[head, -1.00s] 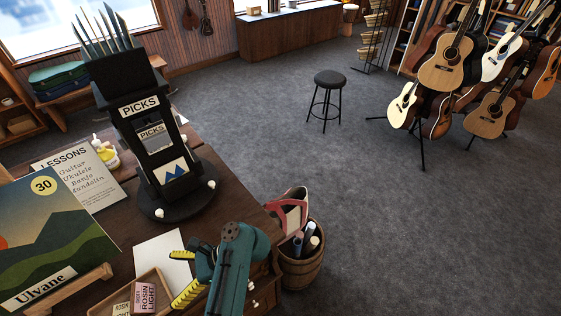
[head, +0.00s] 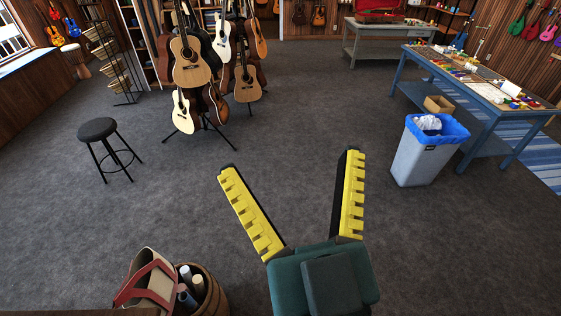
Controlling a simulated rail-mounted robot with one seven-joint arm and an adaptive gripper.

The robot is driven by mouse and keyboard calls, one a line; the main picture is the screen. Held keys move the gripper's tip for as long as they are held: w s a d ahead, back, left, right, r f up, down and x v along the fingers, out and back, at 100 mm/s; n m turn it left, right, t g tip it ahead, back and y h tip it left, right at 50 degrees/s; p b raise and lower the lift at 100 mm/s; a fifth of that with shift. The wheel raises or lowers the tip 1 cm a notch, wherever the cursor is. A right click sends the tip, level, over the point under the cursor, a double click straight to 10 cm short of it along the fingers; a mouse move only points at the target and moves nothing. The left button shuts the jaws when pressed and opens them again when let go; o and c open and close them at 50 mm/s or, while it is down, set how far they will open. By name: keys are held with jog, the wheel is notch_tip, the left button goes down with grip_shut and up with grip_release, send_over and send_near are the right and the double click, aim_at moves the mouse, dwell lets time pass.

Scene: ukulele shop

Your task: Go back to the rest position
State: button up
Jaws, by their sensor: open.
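My gripper (head: 287,170) is at the bottom middle of the head view. Its two yellow toothed fingers are spread wide with nothing between them. Its dark teal body (head: 322,280) is at the bottom edge. The gripper appears over the open grey carpet and touches nothing that I can see.
A wooden barrel (head: 212,291) with rolled papers and a red-trimmed bag (head: 152,281) stand at the lower left. A black stool (head: 97,128) is at left. A bin (head: 420,158) and a blue table (head: 472,88) are at right. The middle floor is clear.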

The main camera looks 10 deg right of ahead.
notch_tip(320, 180, up, 8)
jog(key=p, duration=0.8)
jog(key=shift+r, duration=0.1)
dwell(0.3)
